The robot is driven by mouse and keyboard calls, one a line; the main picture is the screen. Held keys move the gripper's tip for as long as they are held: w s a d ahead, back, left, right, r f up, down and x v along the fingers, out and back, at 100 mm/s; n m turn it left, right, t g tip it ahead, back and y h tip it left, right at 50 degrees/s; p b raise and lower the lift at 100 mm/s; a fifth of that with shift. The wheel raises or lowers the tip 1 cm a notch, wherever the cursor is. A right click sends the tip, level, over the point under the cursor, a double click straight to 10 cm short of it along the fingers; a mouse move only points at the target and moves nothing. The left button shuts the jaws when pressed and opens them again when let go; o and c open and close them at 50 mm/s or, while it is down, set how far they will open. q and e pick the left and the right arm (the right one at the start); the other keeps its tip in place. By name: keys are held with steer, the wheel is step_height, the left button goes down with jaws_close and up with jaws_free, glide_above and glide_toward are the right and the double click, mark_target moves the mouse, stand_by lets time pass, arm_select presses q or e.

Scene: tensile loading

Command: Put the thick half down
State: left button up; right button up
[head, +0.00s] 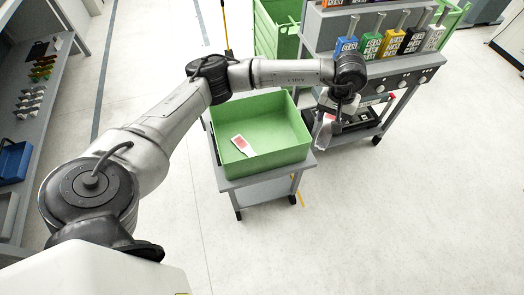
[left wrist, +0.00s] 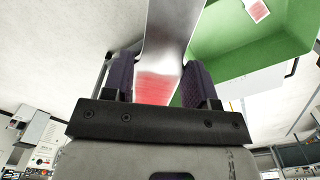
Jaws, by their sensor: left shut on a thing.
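A metallic flared half with a red marked patch (left wrist: 162,55) is between the fingers of my left gripper (left wrist: 158,85), which is shut on it. In the head view my left gripper (head: 337,112) hangs just right of the green bin, and the held half (head: 322,133) shows below it. I cannot tell how thick the held half is. Another flat piece with a red patch (head: 243,146) lies inside the green bin (head: 285,160); it also shows in the left wrist view (left wrist: 257,10). My right gripper is not in view.
The green bin stands on a grey wheeled cart (head: 270,180). Behind and to the right is a bench with blue, green, yellow, black and white holders (head: 392,43) and a panel with knobs. A shelf (head: 40,110) stands at the left. The floor at the front right is clear.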

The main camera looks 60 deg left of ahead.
arm_select(q)
steer(key=a+f+n+b, duration=0.4)
steer(key=a+f+b, duration=0.3)
steer(key=a+f, duration=0.6)
steer(key=n+b, duration=0.5)
steer(key=b, duration=0.2)
glide_toward(270, 137)
step_height(270, 137, down, 3)
steer(key=shift+d+r+b, duration=0.15)
steer(key=shift+r+b, duration=0.05)
steer(key=shift+b, duration=0.7)
step_height(270, 137, down, 4)
steer(key=shift+f+b, duration=0.1)
steer(key=shift+b, duration=0.95)
steer(key=shift+f, duration=0.25)
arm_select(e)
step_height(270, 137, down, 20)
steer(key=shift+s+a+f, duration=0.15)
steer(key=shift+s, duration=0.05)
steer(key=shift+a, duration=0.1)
